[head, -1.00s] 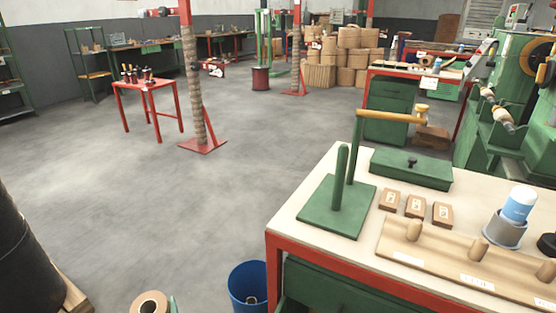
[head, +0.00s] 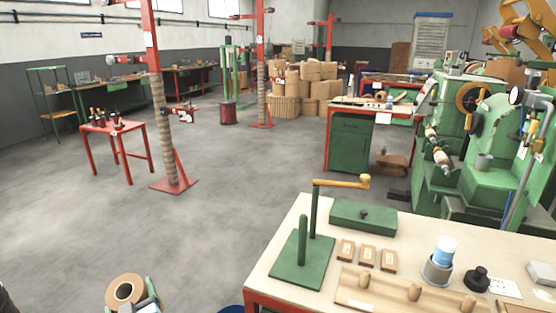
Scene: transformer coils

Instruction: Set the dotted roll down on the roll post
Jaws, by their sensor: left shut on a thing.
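A tan roll (head: 125,290) with a pale ring and a dark centre hole shows at the bottom left of the head view. No dots can be made out on it. My left gripper (head: 140,302) is shut on it, partly cut off by the bottom edge. The roll is over the floor, left of and apart from the workbench. A green base plate (head: 290,272) on the bench carries a short upright green post (head: 303,242), which looks like the roll post and is bare. A taller green post with a yellow arm (head: 343,184) stands beside it. My right gripper is not seen.
The cream-topped workbench (head: 290,224) has a red edge. On it are a green box (head: 363,217), several small brown blocks (head: 367,256), a wooden peg board (head: 385,293) and a blue-and-white cylinder (head: 444,250). A blue bin (head: 231,310) stands by the bench. Open floor lies left.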

